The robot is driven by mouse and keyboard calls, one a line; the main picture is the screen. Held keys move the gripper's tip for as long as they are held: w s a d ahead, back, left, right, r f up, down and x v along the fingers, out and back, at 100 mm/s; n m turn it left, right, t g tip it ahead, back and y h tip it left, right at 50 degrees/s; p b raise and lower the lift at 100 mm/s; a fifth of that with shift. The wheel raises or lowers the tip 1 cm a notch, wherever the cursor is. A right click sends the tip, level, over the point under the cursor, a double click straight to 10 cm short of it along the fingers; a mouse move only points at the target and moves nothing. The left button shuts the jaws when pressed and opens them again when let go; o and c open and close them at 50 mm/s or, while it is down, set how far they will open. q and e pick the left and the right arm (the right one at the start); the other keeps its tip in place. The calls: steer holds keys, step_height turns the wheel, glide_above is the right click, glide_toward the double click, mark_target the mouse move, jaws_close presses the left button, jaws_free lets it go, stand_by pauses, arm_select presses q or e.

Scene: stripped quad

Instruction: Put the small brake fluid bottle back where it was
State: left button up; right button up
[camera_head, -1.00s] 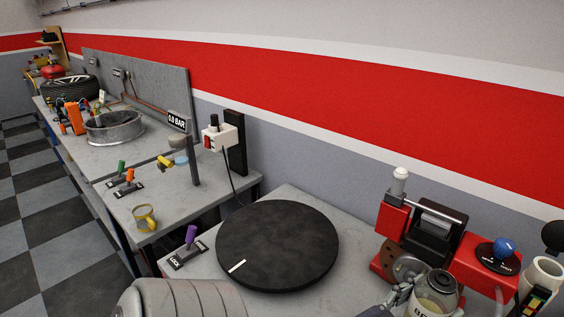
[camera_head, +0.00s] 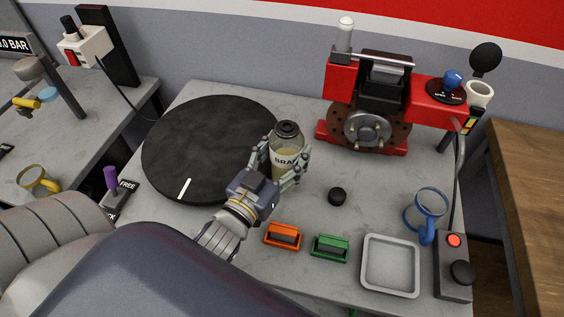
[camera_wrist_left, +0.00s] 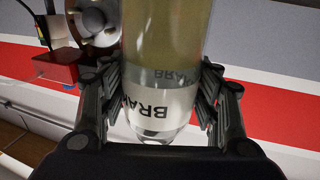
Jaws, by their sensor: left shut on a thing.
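The small brake fluid bottle (camera_head: 287,150) is clear with yellowish fluid, a dark top and a white label with letters starting "BRA". My left gripper (camera_head: 280,172) is shut on it, with fingers on both sides. The bottle looks upright beside the right edge of the black round turntable (camera_head: 215,140). I cannot tell whether its base touches the table. In the left wrist view the bottle (camera_wrist_left: 165,60) fills the middle between the fingers (camera_wrist_left: 160,100). My right gripper is not in view.
A red brake rig with a disc (camera_head: 372,125) stands at the back. Orange (camera_head: 283,236) and green (camera_head: 330,248) blocks, a grey tray (camera_head: 390,265) and a blue ring-shaped item (camera_head: 428,205) sit toward the front right.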

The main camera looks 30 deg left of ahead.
mark_target(277, 175)
arm_select(q)
step_height(277, 175, down, 4)
steer(key=shift+a+r, duration=0.1)
steer(key=shift+f, duration=0.2)
steer(key=shift+f+b, duration=0.1)
steer(key=shift+b, duration=0.2)
steer(key=o, duration=1.5)
steer(key=shift+f, duration=0.15)
steer(key=shift+o, duration=0.2)
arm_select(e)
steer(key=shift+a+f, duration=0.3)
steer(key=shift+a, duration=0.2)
arm_select(q)
steer(key=shift+s, duration=0.1)
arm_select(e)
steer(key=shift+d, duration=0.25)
